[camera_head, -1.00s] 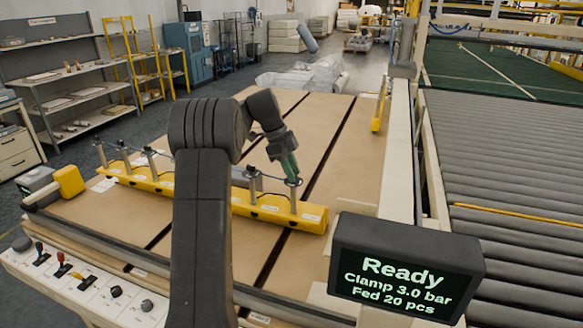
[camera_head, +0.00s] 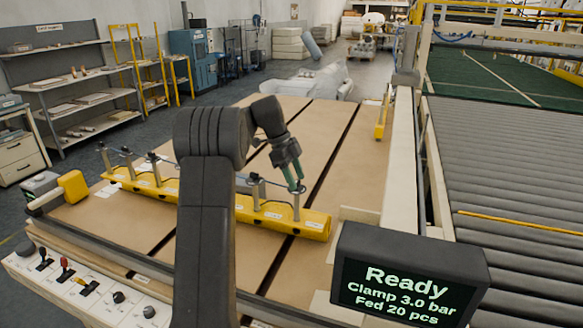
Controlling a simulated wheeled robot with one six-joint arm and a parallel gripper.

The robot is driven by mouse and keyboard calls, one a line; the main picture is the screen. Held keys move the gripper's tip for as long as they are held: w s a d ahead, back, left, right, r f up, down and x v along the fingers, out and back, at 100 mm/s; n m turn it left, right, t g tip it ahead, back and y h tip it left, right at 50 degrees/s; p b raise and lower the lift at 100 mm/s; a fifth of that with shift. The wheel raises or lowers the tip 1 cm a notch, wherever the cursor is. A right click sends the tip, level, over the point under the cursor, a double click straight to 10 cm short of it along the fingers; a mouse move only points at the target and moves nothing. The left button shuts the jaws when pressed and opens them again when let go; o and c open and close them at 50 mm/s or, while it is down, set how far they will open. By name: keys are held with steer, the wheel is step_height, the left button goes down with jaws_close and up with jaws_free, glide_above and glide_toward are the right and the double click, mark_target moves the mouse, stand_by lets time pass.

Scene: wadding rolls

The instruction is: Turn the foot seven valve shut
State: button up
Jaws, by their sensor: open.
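A yellow bar (camera_head: 316,223) lies across the brown table and carries several upright grey posts with small fittings on top. White labels on the bar are too small to read, so I cannot tell the foot numbers. My gripper (camera_head: 297,187) is open, with green fingers pointing down over the top of the rightmost post (camera_head: 296,210). The fingers hide most of the valve there. I cannot tell whether they touch it or which way its handle points. Another post (camera_head: 254,188) stands just left of my gripper, and my arm hides the bar's middle.
A display (camera_head: 408,275) at the front right reads "Ready, Clamp 3.0 bar, Fed 20 pcs". A lever panel (camera_head: 90,285) is at the front left. A roller conveyor (camera_head: 510,170) runs along the right. The brown table (camera_head: 345,165) behind the bar is mostly clear.

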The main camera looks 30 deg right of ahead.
steer(key=v, duration=1.3)
steer(key=shift+w+r, duration=0.15)
steer(key=shift+r, duration=0.1)
steer(key=x, duration=1.4)
steer(key=shift+a, duration=0.1)
steer(key=shift+r, duration=0.1)
